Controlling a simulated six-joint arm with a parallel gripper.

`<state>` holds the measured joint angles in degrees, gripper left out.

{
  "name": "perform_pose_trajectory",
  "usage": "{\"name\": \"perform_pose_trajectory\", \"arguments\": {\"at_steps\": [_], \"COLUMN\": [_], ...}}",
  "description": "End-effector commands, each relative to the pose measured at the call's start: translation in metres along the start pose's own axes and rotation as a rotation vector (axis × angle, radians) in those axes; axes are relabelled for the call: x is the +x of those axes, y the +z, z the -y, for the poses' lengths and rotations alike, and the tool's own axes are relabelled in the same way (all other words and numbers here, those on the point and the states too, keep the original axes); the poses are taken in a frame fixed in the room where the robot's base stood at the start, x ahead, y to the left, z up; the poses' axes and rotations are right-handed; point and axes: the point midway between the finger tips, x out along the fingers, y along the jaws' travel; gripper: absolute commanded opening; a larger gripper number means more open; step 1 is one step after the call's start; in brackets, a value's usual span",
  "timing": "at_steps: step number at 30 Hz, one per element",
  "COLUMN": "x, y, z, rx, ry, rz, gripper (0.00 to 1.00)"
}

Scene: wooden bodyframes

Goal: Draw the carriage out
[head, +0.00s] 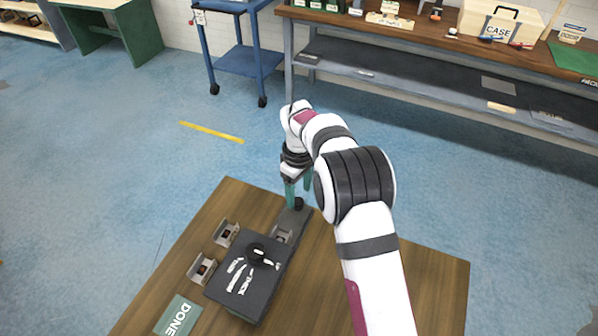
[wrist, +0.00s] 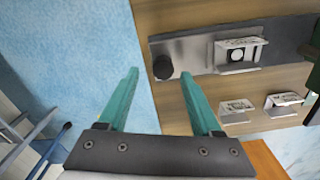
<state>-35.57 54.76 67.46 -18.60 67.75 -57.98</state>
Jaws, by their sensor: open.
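A dark box fixture (head: 245,278) with a black dial and white lettering sits on the wooden table. A grey slide (head: 290,222), which looks like the carriage, sticks out from its far end and bears a metal bracket (head: 281,235). A black knob (head: 298,203) stands at the slide's outer end. The wrist view also shows the slide (wrist: 194,50), bracket (wrist: 240,54) and knob (wrist: 163,67). My gripper (head: 299,189) is open, teal fingers pointing down at the knob. In the wrist view the fingertips (wrist: 159,78) lie near the knob; I cannot tell whether they straddle it.
Two small metal brackets (head: 226,233) (head: 201,268) stand on the table left of the box. A green DONE card (head: 178,316) lies near the front. The table edge is just beyond the knob. A blue cart (head: 243,60) and a workbench (head: 440,40) stand farther back.

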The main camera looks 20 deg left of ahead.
Motion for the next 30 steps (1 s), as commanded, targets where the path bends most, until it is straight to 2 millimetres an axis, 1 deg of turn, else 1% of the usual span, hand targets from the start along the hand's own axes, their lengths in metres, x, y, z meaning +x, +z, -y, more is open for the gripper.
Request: {"name": "perform_pose_trajectory", "arguments": {"at_steps": [1,6,9,12,15,17,29,30], "x": [-0.015,-0.071,-0.099,-0.118,-0.129,-0.132,-0.132,-0.134], "y": [-0.001,-0.001,-0.001,-0.001,0.000,0.000,0.000,0.003], "z": [-0.001,-0.001,-0.001,-0.001,-0.001,-0.001,-0.001,-0.001], "rx": [0.000,0.000,0.000,-0.001,0.000,-0.001,0.000,0.010], "ry": [0.003,0.005,0.004,0.004,0.004,0.003,0.002,0.001], "rz": [-0.005,-0.005,-0.005,-0.004,-0.002,-0.002,-0.001,-0.002], "gripper": [0.66,0.66,0.66,0.66,0.66,0.66,0.66,0.66]}}
